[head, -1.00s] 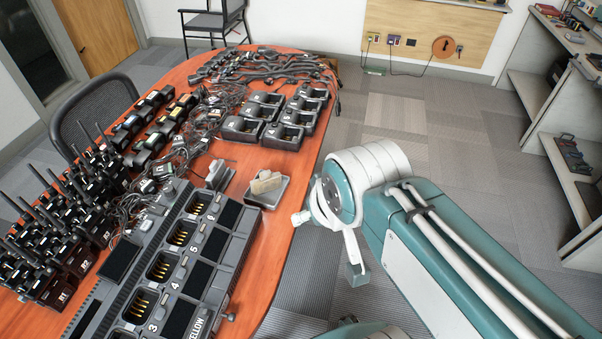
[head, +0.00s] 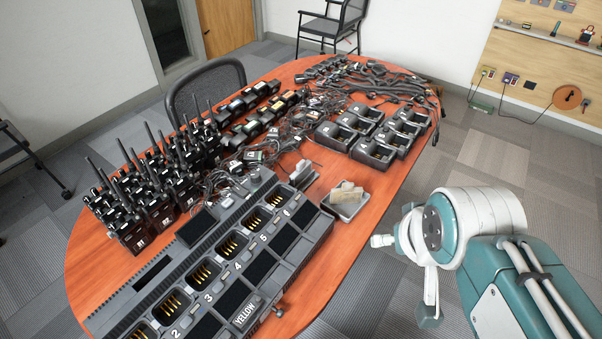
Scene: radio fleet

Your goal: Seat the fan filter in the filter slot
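A beige slab (head: 345,193), which looks like the fan filter, lies on a small grey tray (head: 350,209) at the table's right edge, beside the long charger. The long dark multi-bay charger (head: 300,240) with a YELLOW label lies along the near side of the table. I cannot make out the filter slot on it. My gripper (head: 406,280) is to the right of the tray, off the table edge, apart from the filter. Its two fingers are spread, with nothing seen between them.
Upright radios (head: 140,215) crowd the left side of the table. Loose cables, single chargers (head: 375,153) and a small grey holder (head: 303,174) lie farther back. Chairs (head: 205,90) stand behind. The floor right of the table is clear.

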